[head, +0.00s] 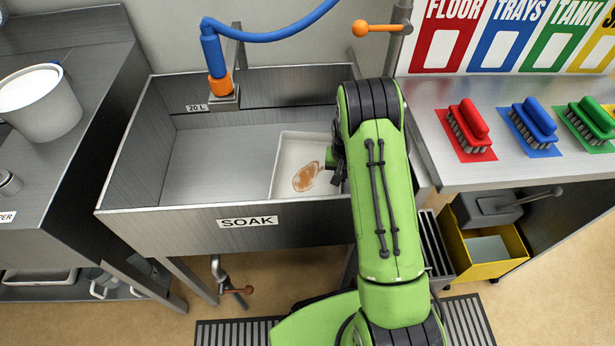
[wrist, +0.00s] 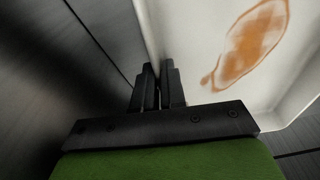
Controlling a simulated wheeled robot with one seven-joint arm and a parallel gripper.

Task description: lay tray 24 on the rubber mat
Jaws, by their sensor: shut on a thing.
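A white tray (head: 285,160) with a brown stain lies in the right part of the steel sink marked SOAK. No number shows on it. My gripper (wrist: 158,85) is shut on the tray's rim in the wrist view, with the stained tray floor (wrist: 205,35) to the right of the fingers. In the head view my green arm reaches down over the sink's right side and hides the fingers and the tray's right part. A dark ribbed strip (head: 232,335) lies on the floor in front of the sink; I cannot tell if it is the rubber mat.
The sink's front wall (head: 180,222) stands between tray and floor. A blue hose with an orange nozzle (head: 218,86) hangs over the sink. Red (head: 468,125), blue (head: 534,122) and green (head: 590,122) brushes sit on the right counter. A white bucket (head: 40,105) stands at left.

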